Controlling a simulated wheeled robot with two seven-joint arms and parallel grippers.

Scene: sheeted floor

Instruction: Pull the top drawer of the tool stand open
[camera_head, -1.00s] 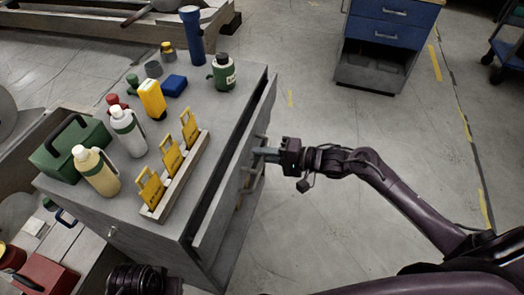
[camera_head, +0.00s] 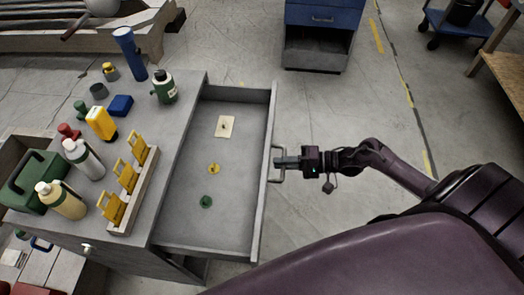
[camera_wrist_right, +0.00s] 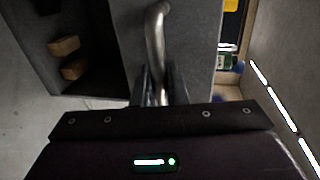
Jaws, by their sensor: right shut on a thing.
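The grey tool stand (camera_head: 173,100) is at the left in the head view. Its top drawer (camera_head: 233,160) is pulled far out to the right, and its inside shows. A white card, a small yellow piece and a green round piece lie on the drawer floor. My right gripper (camera_head: 283,162) is shut on the drawer's bar handle (camera_head: 275,177). In the right wrist view the curved metal handle (camera_wrist_right: 157,45) runs down between the fingers of the gripper (camera_wrist_right: 160,88). My left gripper is not in view.
A blue cabinet (camera_head: 320,35) stands at the back. The floor right of the drawer is clear.

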